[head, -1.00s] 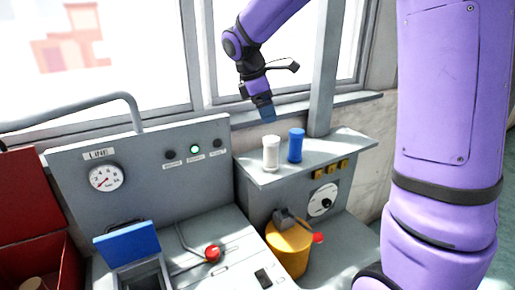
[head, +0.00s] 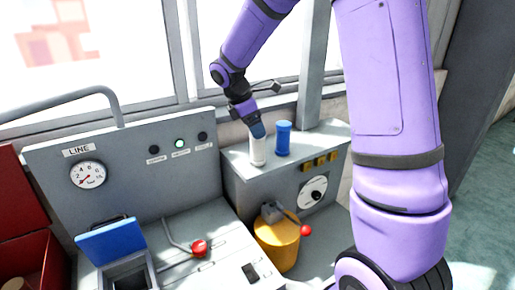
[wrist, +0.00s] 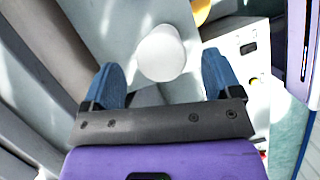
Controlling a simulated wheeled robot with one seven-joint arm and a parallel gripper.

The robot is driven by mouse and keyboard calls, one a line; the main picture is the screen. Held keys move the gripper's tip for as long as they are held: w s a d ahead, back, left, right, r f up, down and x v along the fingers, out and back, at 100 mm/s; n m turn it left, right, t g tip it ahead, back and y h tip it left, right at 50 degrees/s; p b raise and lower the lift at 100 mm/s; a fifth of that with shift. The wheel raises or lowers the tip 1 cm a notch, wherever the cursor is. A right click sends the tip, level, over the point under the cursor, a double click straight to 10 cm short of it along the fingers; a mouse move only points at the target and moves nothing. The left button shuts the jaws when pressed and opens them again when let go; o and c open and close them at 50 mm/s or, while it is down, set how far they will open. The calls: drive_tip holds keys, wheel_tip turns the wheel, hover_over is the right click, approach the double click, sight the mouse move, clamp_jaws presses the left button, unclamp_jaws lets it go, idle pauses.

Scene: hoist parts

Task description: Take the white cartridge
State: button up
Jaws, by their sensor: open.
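The white cartridge (head: 257,152) stands upright on the grey shelf top (head: 325,136) in the head view. In the wrist view the white cartridge (wrist: 161,53) is seen from above, between and slightly beyond the two blue fingertips. My gripper (head: 257,131) is open just above the cartridge's top in the head view. In the wrist view my gripper (wrist: 160,80) has its fingers spread on either side of it. Whether a finger touches it I cannot tell.
A blue cartridge (head: 283,138) stands close to the right of the white one. A yellow cylinder (head: 277,243) with a red-knobbed lever sits below the shelf. The grey panel with a gauge (head: 88,175) is at left. The window frame rises behind.

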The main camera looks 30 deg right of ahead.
sight(258, 147)
drive_tip(key=shift+x, duration=1.45)
drive_tip(key=shift+c, duration=0.2)
drive_tip(key=c, duration=1.3)
drive_tip(key=shift+r, duration=0.1)
